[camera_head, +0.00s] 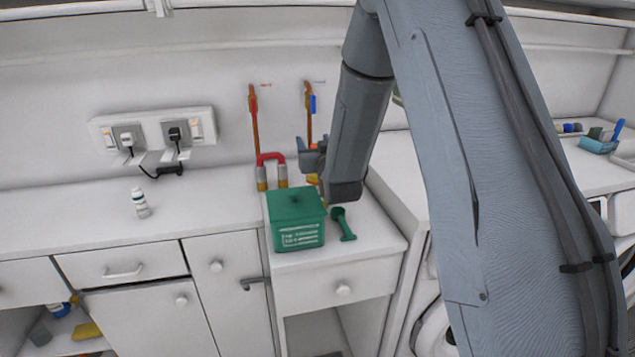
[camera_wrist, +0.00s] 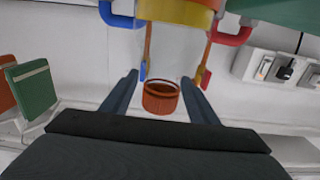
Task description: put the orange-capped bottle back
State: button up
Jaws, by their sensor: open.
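The orange-capped bottle shows in the wrist view with its ribbed orange cap (camera_wrist: 160,100) towards the camera. Its clear body and a yellow band (camera_wrist: 175,12) reach to the top edge. My gripper (camera_wrist: 158,77) is open, one finger on each side of the bottle near the cap, with a small gap visible at each side. In the head view, my gripper (camera_head: 311,158) is just behind the green box, and my arm hides most of the bottle. A bit of yellow (camera_head: 313,179) shows below the gripper. What the bottle rests on cannot be seen clearly.
The green box (camera_head: 298,232) and a green scoop (camera_head: 343,224) are on the counter in front. A red-arched object (camera_head: 271,158) stands close left of my gripper. A small white bottle (camera_head: 140,203) stands further left, with clear counter around it. Tools hang on the wall behind.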

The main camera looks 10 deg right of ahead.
grip_shut()
dwell(0.5)
